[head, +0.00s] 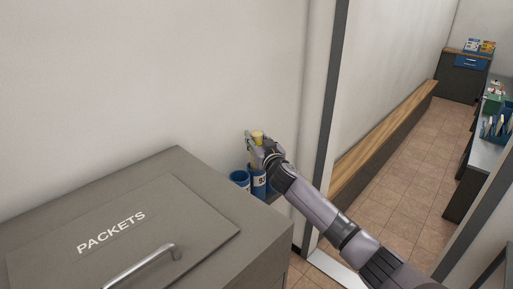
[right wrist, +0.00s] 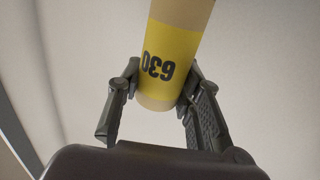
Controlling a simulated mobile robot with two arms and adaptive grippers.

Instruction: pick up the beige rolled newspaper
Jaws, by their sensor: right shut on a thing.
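The beige rolled newspaper (right wrist: 190,15) has a yellow band marked 630. In the right wrist view it stands between the two fingers of my right gripper (right wrist: 160,95), which touch it on both sides near its end. My right gripper is shut on it. In the head view the right gripper (head: 259,150) is at the wall, above a blue cup, and the yellow-banded roll (head: 258,137) shows at its fingertips. My left gripper is not in view.
A door frame (head: 330,120) is close to the right of the gripper. Beyond it are a wooden-topped bench (head: 385,143) and a tiled floor.

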